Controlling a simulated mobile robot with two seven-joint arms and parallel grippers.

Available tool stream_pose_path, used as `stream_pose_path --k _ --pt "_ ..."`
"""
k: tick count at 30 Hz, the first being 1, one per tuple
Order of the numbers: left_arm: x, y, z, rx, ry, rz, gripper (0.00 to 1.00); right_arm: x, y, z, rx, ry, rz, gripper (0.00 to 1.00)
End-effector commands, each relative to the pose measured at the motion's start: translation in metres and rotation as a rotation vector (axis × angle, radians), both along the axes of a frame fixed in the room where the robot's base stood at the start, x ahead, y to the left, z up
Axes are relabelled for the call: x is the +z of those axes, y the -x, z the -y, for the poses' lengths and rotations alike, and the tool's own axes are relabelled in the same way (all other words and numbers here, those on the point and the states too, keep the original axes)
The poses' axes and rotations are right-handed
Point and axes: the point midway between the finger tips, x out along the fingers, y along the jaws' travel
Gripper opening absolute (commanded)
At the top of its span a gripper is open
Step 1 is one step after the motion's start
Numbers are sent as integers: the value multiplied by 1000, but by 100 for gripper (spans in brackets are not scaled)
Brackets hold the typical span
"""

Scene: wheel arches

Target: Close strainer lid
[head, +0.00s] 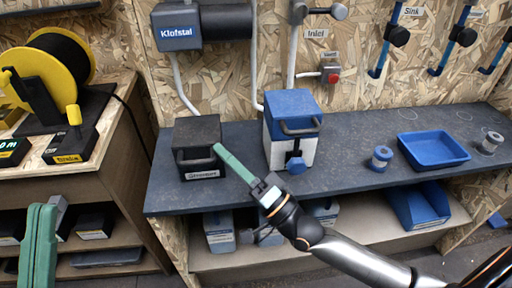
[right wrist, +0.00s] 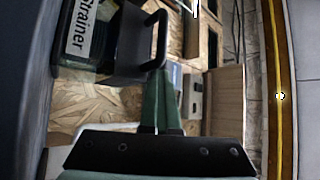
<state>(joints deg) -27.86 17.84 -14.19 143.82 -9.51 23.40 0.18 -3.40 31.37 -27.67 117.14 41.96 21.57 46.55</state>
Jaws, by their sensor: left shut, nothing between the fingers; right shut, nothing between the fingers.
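The strainer (head: 197,133) is a black box with a front handle and a label, standing at the left end of the dark bench. Its lid looks down in the head view, but I cannot tell whether it is fully closed. My right gripper (head: 217,149) has green fingers, shut and empty, with the tips at the strainer's right front side near the handle. In the right wrist view the fingertips (right wrist: 160,75) are close to the black handle (right wrist: 150,50); contact is unclear. My left gripper (head: 42,208) is shut and empty at the lower left, away from the strainer.
A blue-topped box (head: 292,115) with a blue knob stands right of the strainer. A small blue-and-grey jar (head: 381,158) and a blue tray (head: 433,164) are farther right on the bench (head: 345,135). A yellow reel (head: 40,65) is at the left. Pipes run down the wall.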

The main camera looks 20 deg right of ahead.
Motion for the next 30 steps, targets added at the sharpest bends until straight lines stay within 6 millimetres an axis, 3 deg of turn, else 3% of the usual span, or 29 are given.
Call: stream_pose_path --k 1,18,30 --pt "0 0 0 0 1 1 0 -17 3 -2 10 18 -37 0" --pt "12 1 -1 12 -6 15 0 -53 83 47 2 6 -11 0" --pt "13 0 -1 16 -8 14 0 -58 96 55 0 1 0 0"
